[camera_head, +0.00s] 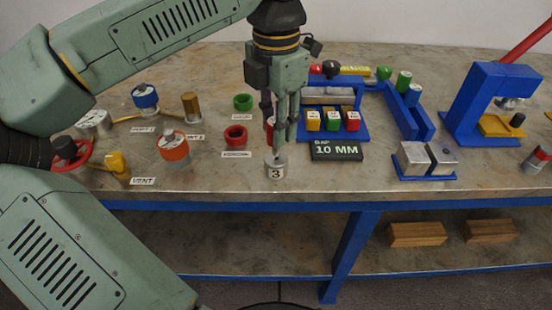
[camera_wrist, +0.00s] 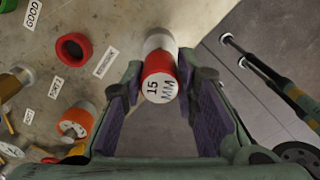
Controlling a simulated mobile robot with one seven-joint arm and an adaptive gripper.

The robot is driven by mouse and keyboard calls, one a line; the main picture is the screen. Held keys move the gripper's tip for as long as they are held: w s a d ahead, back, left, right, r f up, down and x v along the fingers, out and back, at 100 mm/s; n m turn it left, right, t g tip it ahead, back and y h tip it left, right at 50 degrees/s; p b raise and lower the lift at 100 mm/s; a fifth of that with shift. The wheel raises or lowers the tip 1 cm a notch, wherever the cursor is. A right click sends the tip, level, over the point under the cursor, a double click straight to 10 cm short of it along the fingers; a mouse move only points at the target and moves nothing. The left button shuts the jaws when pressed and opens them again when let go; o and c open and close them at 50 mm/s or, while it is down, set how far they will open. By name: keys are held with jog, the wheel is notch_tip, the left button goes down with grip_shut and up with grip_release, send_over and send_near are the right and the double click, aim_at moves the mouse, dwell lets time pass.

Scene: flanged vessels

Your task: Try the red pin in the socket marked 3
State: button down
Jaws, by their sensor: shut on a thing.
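The red pin (camera_wrist: 160,84), marked 15 MM on its end, is between the fingers of my gripper (camera_wrist: 160,88) in the wrist view. In the head view my gripper (camera_head: 280,138) points down and is shut on the red pin (camera_head: 269,127), which its fingers mostly hide. The grey socket marked 3 (camera_head: 276,170) stands on the bench directly below the fingertips. In the wrist view a pale grey cylinder (camera_wrist: 160,40) shows just beyond the pin's red part. I cannot tell whether the pin's lower end is inside the socket.
A red ring (camera_head: 235,136) and a green ring (camera_head: 243,102) lie left of my gripper. A dark 10 MM sign (camera_head: 336,150) and a blue rack (camera_head: 345,135) with coloured blocks stand close on the right. The bench front edge (camera_head: 300,197) is just in front of the socket.

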jog(key=shift+r, duration=0.2)
jog(key=shift+f+b, duration=0.55)
jog(key=shift+f, duration=0.15)
dwell(1.4)
jog(key=shift+r, duration=0.15)
dwell(0.7)
jog(key=shift+r+p, duration=0.5)
jog(key=shift+r, duration=0.05)
jog(key=shift+r+p, duration=2.25)
jog(key=shift+r, duration=0.75)
